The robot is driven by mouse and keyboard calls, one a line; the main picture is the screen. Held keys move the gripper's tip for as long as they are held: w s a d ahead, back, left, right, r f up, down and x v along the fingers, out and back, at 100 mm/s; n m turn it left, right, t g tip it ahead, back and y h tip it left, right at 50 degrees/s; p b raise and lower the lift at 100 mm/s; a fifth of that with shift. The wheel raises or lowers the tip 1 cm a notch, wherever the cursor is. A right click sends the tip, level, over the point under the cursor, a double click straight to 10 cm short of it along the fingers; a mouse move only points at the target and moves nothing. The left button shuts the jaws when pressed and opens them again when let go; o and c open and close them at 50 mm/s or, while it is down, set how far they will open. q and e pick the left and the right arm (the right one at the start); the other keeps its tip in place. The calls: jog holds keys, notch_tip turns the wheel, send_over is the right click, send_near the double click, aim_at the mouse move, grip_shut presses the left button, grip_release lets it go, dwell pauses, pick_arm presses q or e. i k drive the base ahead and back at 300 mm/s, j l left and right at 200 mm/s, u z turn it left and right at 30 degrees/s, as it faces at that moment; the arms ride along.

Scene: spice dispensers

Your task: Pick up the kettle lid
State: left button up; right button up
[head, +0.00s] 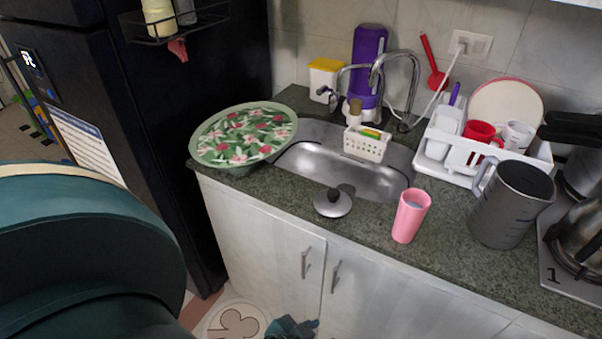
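A round grey lid (332,204) with a dark knob on top lies on the green stone counter, at the front edge of the sink. It looks flat and nothing touches it from above. A steel kettle-like vessel (580,235) stands at the far right, partly cut off by the picture edge. A tall grey jug (510,204) with a handle stands left of it. I cannot tell from the picture which vessel the lid belongs to.
A pink cup (410,215) stands right of the lid. The sink (340,158) is behind it, with a white basket (366,145). A floral tray (243,134) lies to the left. A white dish rack (465,152) stands back right. A dark fridge (120,120) borders the counter.

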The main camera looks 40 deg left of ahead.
aim_at(332, 202)
jog(key=j+u, duration=0.15)
jog(key=u, duration=0.2)
jog(key=k+j+u, duration=0.1)
jog(key=u, duration=0.3)
jog(key=j+z, duration=0.1)
jog(key=z, duration=1.4)
jog(key=u, duration=1.5)
